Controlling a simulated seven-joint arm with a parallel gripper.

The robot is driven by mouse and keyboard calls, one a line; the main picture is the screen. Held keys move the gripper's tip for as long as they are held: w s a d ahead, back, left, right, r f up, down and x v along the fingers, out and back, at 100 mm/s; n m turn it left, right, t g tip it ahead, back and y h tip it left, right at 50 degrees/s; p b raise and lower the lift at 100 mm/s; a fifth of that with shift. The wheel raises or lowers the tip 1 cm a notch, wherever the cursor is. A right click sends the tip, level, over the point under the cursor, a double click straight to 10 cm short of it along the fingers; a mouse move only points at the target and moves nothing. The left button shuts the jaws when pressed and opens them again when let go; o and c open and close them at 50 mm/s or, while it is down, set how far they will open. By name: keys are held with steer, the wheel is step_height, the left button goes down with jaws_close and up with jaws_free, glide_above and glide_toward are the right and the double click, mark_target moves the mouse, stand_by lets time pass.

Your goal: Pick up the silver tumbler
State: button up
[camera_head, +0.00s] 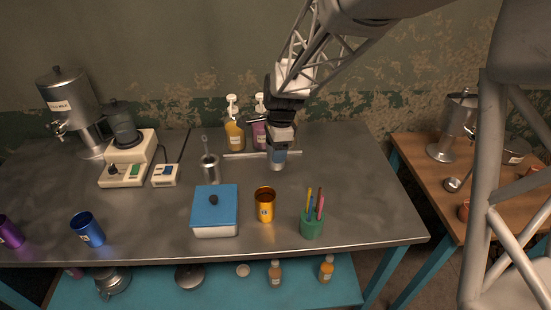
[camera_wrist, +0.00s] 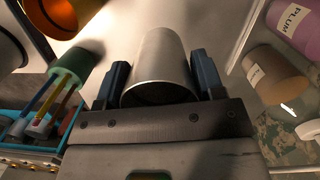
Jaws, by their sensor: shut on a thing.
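The silver tumbler (camera_wrist: 160,62) is a plain metal cup between the two dark fingers of my gripper (camera_wrist: 160,85) in the wrist view. A finger presses on each side of it. In the head view my gripper (camera_head: 278,152) points down near the back of the metal table, and the lower part of the tumbler (camera_head: 278,164) shows beneath the fingers. My gripper is shut on the tumbler. I cannot tell whether its base touches the table.
An orange cup (camera_head: 265,204), a blue-lidded box (camera_head: 214,212) and a green pen holder (camera_head: 312,226) stand in front. Pump bottles (camera_head: 234,135) stand behind to the left. A metal container with utensils (camera_head: 210,170) is left. The table (camera_head: 350,175) is clear to the right.

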steer(key=shift+r, duration=0.6)
